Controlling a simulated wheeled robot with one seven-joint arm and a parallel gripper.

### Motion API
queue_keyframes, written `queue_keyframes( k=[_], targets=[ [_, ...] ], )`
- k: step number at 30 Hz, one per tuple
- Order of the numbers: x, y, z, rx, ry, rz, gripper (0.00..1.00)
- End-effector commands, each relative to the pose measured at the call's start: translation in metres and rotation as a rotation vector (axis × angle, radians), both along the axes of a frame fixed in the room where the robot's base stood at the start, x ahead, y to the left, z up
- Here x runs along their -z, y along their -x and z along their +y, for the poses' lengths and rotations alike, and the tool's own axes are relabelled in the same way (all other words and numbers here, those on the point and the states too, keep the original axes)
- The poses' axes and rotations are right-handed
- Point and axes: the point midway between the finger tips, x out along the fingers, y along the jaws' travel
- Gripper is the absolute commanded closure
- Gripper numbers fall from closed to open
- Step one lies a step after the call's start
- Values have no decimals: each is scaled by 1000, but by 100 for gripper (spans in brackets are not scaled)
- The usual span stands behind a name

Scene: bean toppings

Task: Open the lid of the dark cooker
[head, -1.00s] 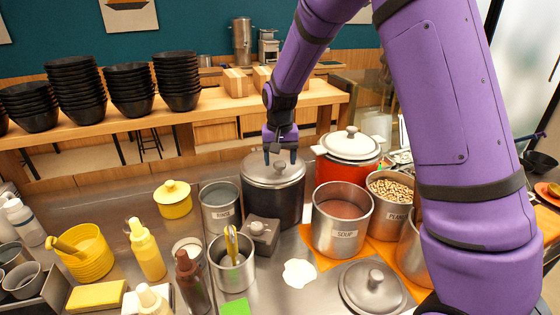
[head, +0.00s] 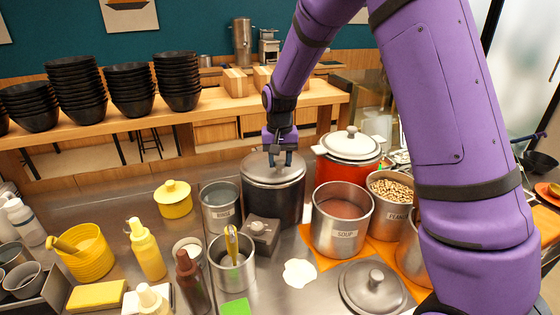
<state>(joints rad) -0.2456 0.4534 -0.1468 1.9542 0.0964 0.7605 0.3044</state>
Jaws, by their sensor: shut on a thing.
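The dark cooker (head: 275,205) stands at the middle of the steel counter, behind a small grey box with a knob. Its silver lid (head: 258,175) rests on top and looks closed. My gripper (head: 280,161) is over the lid, pointing down, with its fingers shut on the lid's knob. The knob itself is mostly hidden between the fingers.
A red pot with a white lid (head: 350,146) stands close on the right, and a soup pot (head: 340,220) is in front of it. A rinse pot (head: 219,206) is at the left. A loose metal lid (head: 372,288) lies on the counter in front.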

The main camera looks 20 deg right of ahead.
Motion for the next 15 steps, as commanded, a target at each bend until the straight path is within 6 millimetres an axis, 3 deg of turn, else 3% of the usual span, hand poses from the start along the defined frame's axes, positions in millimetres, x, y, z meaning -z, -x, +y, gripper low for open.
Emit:
queue_keyframes(
  k=[8,15],
  targets=[
    [-22,-10,0,0,-1,122,100],
    [-54,-28,0,0,-1,242,100]
  ],
)
